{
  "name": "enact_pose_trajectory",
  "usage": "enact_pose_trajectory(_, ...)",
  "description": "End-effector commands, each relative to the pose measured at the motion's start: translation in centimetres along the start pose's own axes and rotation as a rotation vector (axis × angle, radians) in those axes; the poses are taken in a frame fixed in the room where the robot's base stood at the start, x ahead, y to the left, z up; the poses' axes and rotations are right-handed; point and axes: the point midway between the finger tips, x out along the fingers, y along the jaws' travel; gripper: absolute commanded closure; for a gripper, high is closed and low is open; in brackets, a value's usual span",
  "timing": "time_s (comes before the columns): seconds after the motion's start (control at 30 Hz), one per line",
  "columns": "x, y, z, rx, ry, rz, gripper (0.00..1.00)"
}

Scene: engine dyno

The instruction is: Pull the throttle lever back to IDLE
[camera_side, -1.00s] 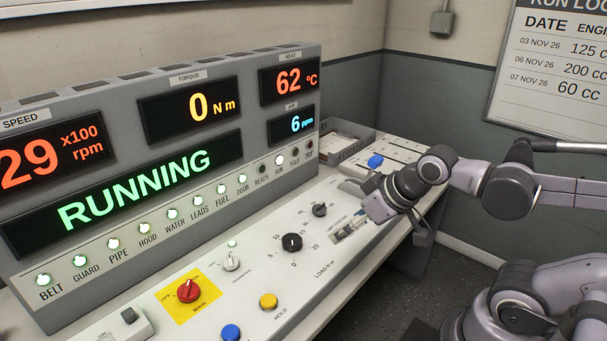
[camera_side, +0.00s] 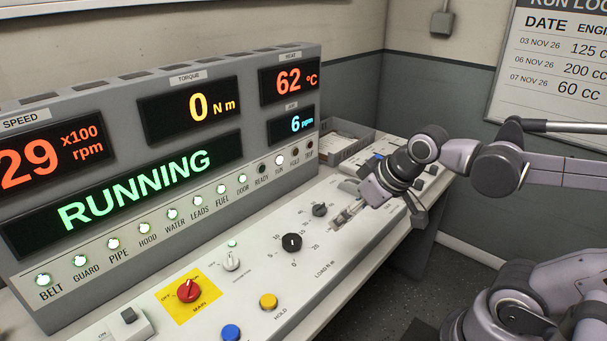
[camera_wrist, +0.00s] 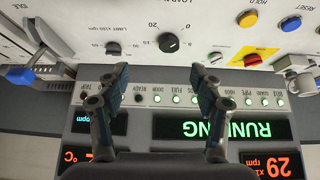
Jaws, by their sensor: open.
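The throttle lever shows at the left of the wrist view as a dark grey arm (camera_wrist: 48,38) ending in a blue knob (camera_wrist: 20,75). An IDLE label (camera_wrist: 70,5) is printed beside its slot at the top edge. In the side view the lever is mostly hidden behind my gripper, with only a bit of blue showing. My gripper (camera_wrist: 160,74) is open and empty, its two blue-padded fingers well apart. The lever lies outside the fingers, to their left in the wrist view, with no contact visible. In the side view my gripper (camera_side: 394,200) hangs over the console's right part.
The console panel (camera_side: 325,245) carries a black load dial (camera_side: 292,243), a red MAIN switch (camera_side: 188,291), a yellow button (camera_side: 268,301) and a blue button (camera_side: 231,332). The display housing (camera_side: 250,80) rises behind and reads RUNNING. A grey tray (camera_side: 345,145) stands at the back right.

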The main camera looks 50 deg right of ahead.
Motion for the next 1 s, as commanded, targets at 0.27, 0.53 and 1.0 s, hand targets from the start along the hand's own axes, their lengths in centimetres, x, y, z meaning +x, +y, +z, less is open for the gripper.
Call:
enact_pose_trajectory(0.27,-1.2,6.3,-6.9,-0.011,-0.16,0.059,0.34)
enact_pose_trajectory(0.53,-1.1,14.0,-11.6,-0.016,-0.322,0.068,0.34)
enact_pose_trajectory(1.0,0.6,27.8,-13.5,-0.001,-0.548,-0.006,0.34)
